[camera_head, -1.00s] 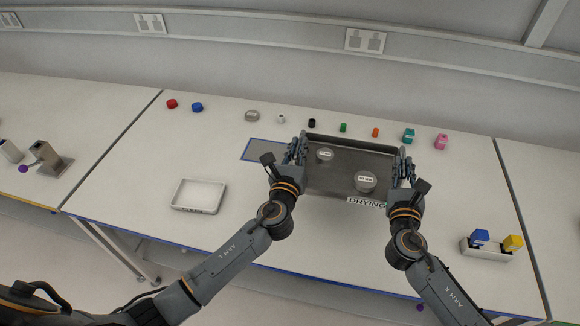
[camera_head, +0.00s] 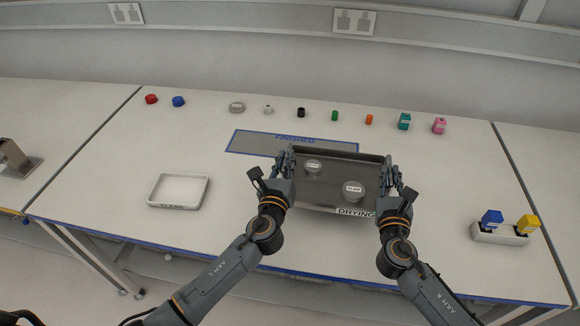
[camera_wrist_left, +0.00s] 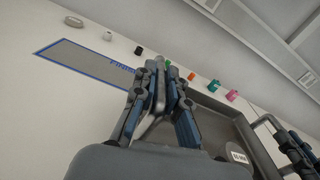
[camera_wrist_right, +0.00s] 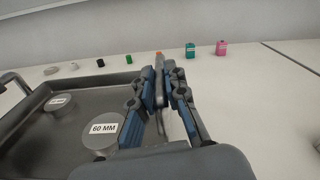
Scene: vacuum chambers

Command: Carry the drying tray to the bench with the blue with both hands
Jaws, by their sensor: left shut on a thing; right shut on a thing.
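The dark grey drying tray (camera_head: 326,187), with a "DRYING" label on its front edge, is between my two grippers in the head view. It holds two grey round pieces, a smaller one (camera_head: 313,167) and a larger one (camera_head: 353,190) labelled "60 MM" in the right wrist view (camera_wrist_right: 100,130). My left gripper (camera_head: 285,162) is shut on the tray's left handle (camera_wrist_left: 160,88). My right gripper (camera_head: 391,172) is shut on its right handle (camera_wrist_right: 159,92). A blue-bordered grey mat marked "FINISHED" (camera_head: 255,143) lies on the bench behind the tray, partly hidden by it.
A white shallow tray (camera_head: 178,190) sits at left. A white holder (camera_head: 498,236) with a blue and a yellow block stands at right. Small parts, including red (camera_head: 151,99) and blue caps (camera_head: 178,101) and teal (camera_head: 404,121) and pink blocks (camera_head: 439,125), line the back. The bench front is clear.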

